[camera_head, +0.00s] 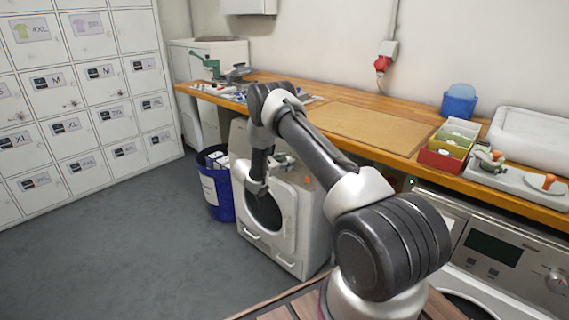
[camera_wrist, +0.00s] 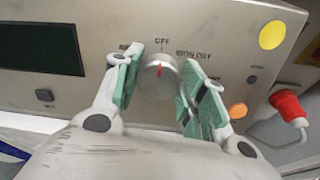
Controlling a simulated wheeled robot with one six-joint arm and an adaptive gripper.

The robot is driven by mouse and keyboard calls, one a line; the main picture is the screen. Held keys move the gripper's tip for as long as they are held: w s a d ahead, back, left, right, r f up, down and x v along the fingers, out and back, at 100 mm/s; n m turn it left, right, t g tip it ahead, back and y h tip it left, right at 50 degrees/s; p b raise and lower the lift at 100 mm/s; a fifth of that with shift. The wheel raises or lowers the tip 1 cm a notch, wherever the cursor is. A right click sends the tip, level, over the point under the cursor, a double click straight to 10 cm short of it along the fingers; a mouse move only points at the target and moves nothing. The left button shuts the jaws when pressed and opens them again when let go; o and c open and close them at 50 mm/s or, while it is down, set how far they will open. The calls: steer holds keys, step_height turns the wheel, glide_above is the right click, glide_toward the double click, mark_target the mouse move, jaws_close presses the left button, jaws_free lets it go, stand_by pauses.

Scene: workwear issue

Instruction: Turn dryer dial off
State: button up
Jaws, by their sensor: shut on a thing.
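The dryer (camera_head: 287,242) is a white front-loader below the wooden counter. Its control panel (camera_wrist: 215,22) fills the wrist view. The round silver dial (camera_wrist: 153,88) has a red pointer that points up, close to the OFF mark (camera_wrist: 162,41). Other labels stand left and right of OFF, the left one partly hidden by a finger. My gripper (camera_wrist: 160,85) has its green-padded fingers on either side of the dial, shut on it. In the head view, my gripper (camera_head: 284,160) is at the dryer's panel, and the dial cannot be made out.
The panel has a dark display (camera_wrist: 40,47), an orange button (camera_wrist: 238,110) and a yellow disc (camera_wrist: 272,35). A red plug (camera_wrist: 288,106) is at the right. A blue bin (camera_head: 217,190) stands left of the dryer. The wooden counter (camera_head: 290,85) runs above it. Open floor lies in front.

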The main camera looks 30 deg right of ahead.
steer(key=o, duration=1)
steer(key=shift+o, duration=0.2)
steer(key=shift+a, duration=0.1)
steer(key=v, duration=1.2)
steer(key=shift+f, duration=0.15)
steer(key=shift+s, duration=0.1)
